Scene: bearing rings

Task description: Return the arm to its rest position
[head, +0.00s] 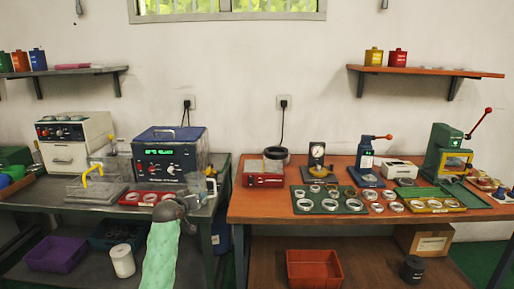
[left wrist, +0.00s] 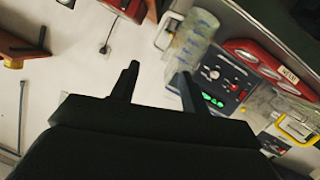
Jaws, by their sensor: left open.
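My left arm (head: 161,255), in a pale green sleeve, comes up from the bottom of the head view, left of centre. Its dark wrist is in front of the right part of the left bench. My left gripper (left wrist: 158,82) shows in the left wrist view with two dark fingers apart and nothing between them. In the head view the gripper's fingers are too small to make out clearly. My right arm and gripper are not in view.
The left bench holds a blue machine (head: 168,157) and a red ring tray (head: 128,200) close to my wrist. The right bench (head: 250,206) holds a green tray (head: 298,210) of rings, gauges and presses. A gap separates the benches. A red bin (head: 314,269) is below.

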